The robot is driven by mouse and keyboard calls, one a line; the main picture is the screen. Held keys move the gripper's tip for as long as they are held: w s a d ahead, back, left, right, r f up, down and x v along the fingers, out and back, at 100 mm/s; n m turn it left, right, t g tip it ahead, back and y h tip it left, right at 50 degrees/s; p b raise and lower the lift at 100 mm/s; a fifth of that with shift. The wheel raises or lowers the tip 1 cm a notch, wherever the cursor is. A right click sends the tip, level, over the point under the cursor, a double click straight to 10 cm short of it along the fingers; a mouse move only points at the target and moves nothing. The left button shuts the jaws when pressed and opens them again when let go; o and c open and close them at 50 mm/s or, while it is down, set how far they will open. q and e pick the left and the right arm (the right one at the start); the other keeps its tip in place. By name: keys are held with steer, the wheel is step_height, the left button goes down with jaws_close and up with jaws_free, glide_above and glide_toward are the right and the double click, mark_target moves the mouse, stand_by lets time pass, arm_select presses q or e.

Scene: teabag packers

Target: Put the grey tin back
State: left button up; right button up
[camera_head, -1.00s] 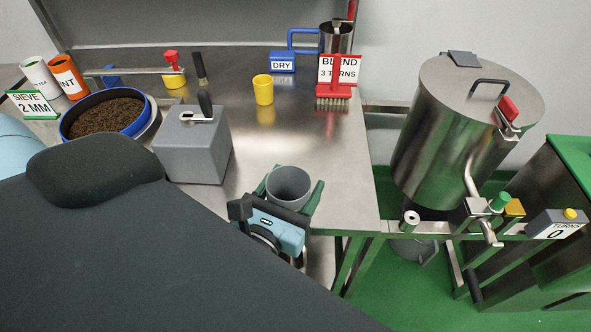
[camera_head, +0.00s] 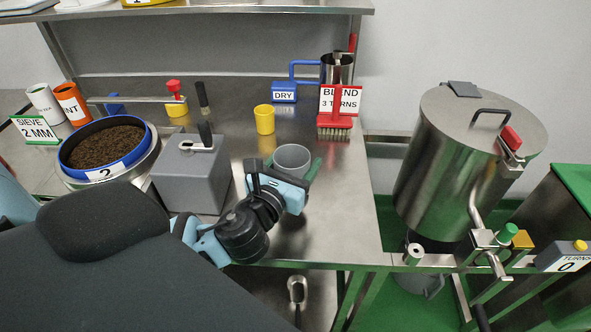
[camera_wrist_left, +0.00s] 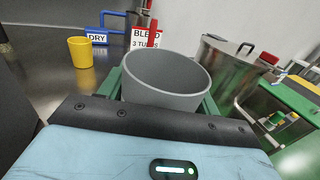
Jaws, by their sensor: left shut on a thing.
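The grey tin (camera_head: 293,156) is an open, plain grey cup. It is upright over the right part of the steel table. My left gripper (camera_head: 291,166) is shut on it, with a green finger on each side. In the left wrist view the tin (camera_wrist_left: 165,82) fills the middle between the green fingers (camera_wrist_left: 160,95), and its inside looks empty. Its base is hidden behind the gripper, so I cannot tell whether it touches the table. My right gripper is out of view.
A grey box with a lever (camera_head: 188,180) stands left of the tin. A yellow cup (camera_head: 264,120) and a red brush with a BLEND sign (camera_head: 335,122) stand behind. A sieve of dark tea (camera_head: 105,150) is at left. A steel drum (camera_head: 455,165) stands beyond the table's right edge.

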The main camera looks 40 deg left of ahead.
arm_select(q)
steer(key=shift+a, duration=0.1)
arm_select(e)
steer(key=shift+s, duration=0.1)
